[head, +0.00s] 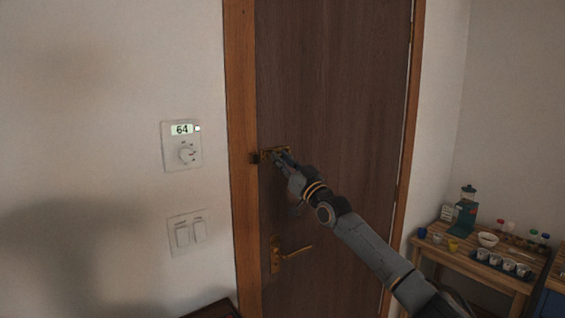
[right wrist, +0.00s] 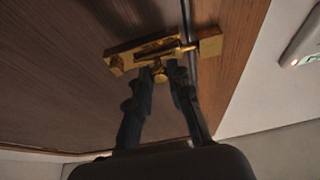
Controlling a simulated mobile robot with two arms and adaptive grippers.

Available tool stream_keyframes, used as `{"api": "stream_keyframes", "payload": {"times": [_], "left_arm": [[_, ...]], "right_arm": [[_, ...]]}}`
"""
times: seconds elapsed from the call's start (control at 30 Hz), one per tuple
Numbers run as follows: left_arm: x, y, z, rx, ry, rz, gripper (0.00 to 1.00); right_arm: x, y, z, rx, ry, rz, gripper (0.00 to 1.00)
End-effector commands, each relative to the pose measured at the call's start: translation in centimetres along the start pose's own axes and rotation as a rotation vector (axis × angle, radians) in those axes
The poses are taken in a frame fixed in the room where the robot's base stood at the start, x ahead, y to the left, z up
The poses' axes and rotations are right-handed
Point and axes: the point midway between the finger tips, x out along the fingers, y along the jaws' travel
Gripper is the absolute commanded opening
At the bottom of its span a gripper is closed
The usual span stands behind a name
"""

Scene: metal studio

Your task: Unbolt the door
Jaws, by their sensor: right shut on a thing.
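The dark wooden door (head: 335,95) stands closed in its orange-brown frame (head: 241,120). A brass slide bolt (head: 266,154) is mounted on the door's left edge; its keeper sits on the frame. In the right wrist view the bolt (right wrist: 134,55) shows close up, with its bar reaching over the gap towards the keeper (right wrist: 210,42). My right gripper (head: 282,158) is at the bolt, and in the right wrist view its two fingers (right wrist: 167,72) are closed around the bolt's small knob. The fingers partly hide the knob. My left gripper is not in view.
A brass lever handle (head: 286,255) is on the door below the bolt. A thermostat (head: 181,147) reading 64 and a double light switch (head: 188,232) are on the wall at left. A wooden table (head: 470,264) with cups, bowl and grinder stands at right.

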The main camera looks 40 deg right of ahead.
Motion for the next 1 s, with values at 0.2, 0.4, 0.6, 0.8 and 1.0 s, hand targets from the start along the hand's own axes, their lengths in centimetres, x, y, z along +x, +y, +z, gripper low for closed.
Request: {"api": "stream_keyframes", "payload": {"times": [0.2, 0.4, 0.6, 0.8, 1.0], "left_arm": [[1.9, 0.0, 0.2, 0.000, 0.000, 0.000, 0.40], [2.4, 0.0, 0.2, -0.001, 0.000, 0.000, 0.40], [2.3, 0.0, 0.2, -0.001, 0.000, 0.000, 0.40], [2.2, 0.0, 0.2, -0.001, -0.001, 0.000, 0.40], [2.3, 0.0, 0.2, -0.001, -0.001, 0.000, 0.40]], "right_arm": [[-0.1, 2.1, -0.3, -0.005, 0.009, 0.003, 0.00], [-0.2, 3.3, -0.4, -0.001, 0.009, 0.009, 0.00], [-0.2, 3.4, -0.5, 0.000, 0.008, 0.010, 0.00], [-0.2, 3.4, -0.5, -0.001, 0.008, 0.011, 0.41], [-0.2, 3.3, -0.3, -0.001, 0.005, 0.009, 0.41]]}}
